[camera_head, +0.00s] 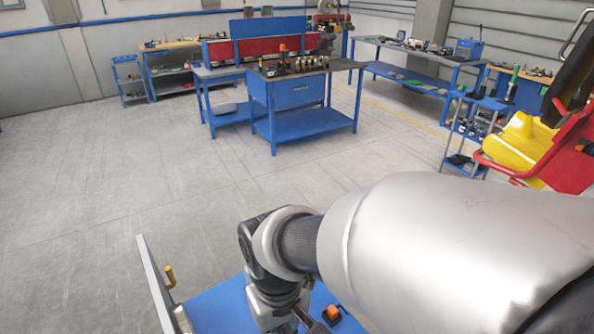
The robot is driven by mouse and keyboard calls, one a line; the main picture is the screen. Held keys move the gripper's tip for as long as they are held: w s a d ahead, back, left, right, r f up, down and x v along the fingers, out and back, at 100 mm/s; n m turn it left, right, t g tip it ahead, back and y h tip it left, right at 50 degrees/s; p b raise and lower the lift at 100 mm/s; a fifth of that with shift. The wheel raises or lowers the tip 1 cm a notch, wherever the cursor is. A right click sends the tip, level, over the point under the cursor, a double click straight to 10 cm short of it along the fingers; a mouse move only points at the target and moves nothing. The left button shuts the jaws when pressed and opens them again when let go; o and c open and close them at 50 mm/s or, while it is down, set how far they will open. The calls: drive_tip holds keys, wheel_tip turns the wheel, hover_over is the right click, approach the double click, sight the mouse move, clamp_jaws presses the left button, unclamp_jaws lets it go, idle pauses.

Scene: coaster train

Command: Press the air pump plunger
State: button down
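I cannot clearly pick out an air pump or its plunger in the head view. My arm reaches from the lower right to the bottom middle, and its wrist hides part of what lies beneath. My gripper (296,318) points down at the bottom edge, partly cut off, and its fingers are not clear. It is above or beside a blue surface (222,306). A small orange and black object (332,314) shows on that surface just right of the gripper. I cannot tell whether they touch.
A blue workbench (307,121) with small parts stands ahead. More benches line the back wall. A blue trolley (484,101) and a red and yellow coaster seat (522,141) are at the right. The left floor is clear.

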drive_tip(key=shift+r+p, duration=0.4)
drive_tip(key=shift+r, duration=1.5)
